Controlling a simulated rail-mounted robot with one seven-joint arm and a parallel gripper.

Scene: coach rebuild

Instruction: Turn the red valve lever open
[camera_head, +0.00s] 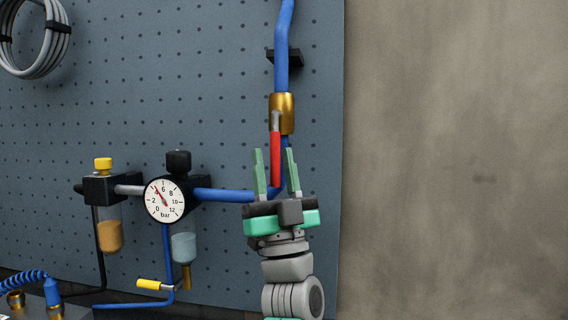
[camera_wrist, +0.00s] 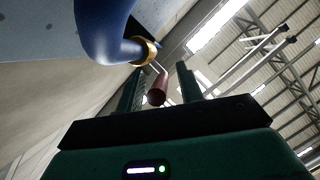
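The red valve lever (camera_head: 275,155) hangs downward, roughly in line with the blue pipe, from the brass valve body (camera_head: 283,112) on the pegboard. My gripper (camera_head: 274,158) is open, with its two green fingers pointing up. In the head view the lever's lower part appears between the fingers. In the wrist view the lever's red end (camera_wrist: 157,92) shows between the fingertips of my gripper (camera_wrist: 160,82), with a visible gap on the right side. The brass valve ring (camera_wrist: 147,50) is beyond it. I cannot tell whether either finger touches the lever.
The blue pipe (camera_head: 227,195) runs left to a pressure gauge (camera_head: 165,200) and a filter unit (camera_head: 103,188). A yellow-handled valve (camera_head: 150,284) sits lower down. A grey hose coil (camera_head: 35,50) hangs upper left. The right side by the bare wall (camera_head: 450,160) is free.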

